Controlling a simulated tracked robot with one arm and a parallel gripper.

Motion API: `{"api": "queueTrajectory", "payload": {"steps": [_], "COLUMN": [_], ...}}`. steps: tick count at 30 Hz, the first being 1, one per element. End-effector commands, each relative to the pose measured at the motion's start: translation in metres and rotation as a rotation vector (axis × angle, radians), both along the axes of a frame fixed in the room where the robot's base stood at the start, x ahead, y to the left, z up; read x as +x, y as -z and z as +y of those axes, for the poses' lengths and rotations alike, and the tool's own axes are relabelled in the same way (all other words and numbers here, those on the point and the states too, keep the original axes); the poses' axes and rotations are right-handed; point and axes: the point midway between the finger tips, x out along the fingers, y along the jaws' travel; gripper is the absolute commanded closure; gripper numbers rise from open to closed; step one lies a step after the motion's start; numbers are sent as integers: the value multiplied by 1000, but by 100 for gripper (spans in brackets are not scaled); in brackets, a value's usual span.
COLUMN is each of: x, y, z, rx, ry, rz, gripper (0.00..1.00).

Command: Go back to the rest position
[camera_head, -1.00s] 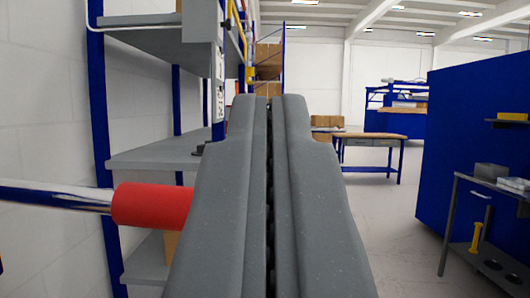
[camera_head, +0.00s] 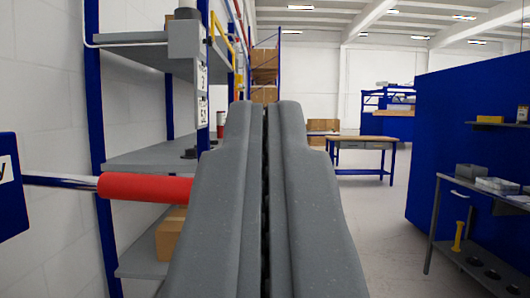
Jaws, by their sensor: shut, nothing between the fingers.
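My gripper (camera_head: 265,108) fills the middle of the view. Its two grey fingers lie side by side with only a thin dark seam between them, shut and empty. It points forward into the hall. A metal rod with a red sleeve (camera_head: 145,187) lies level at the left. The sleeve's right end meets the outline of my left finger in the picture; I cannot tell whether they touch. What lies behind the fingers is hidden.
A grey shelf rack (camera_head: 150,155) with blue posts stands at the left, with a cardboard box (camera_head: 170,235) low on it. A blue panel (camera_head: 450,130) and a dark cart (camera_head: 440,215) stand right. A wooden-topped table (camera_head: 362,140) is farther back. The floor (camera_head: 385,220) between is clear.

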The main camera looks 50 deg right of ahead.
Motion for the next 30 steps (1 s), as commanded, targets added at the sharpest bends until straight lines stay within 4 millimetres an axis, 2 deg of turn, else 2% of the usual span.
{"api": "queueTrajectory", "payload": {"steps": [11, 16, 20, 24, 30], "x": [0, 11, 31, 51, 64], "y": [0, -11, -36, -73, -124], "z": [0, 4, 15, 38, 76], "rx": [1, 34, 100, 165, 226], "ry": [-1, -64, -201, -383, -618], "rz": [1, -7, -18, -13, 35], "gripper": [100, 100, 100, 100, 100]}}
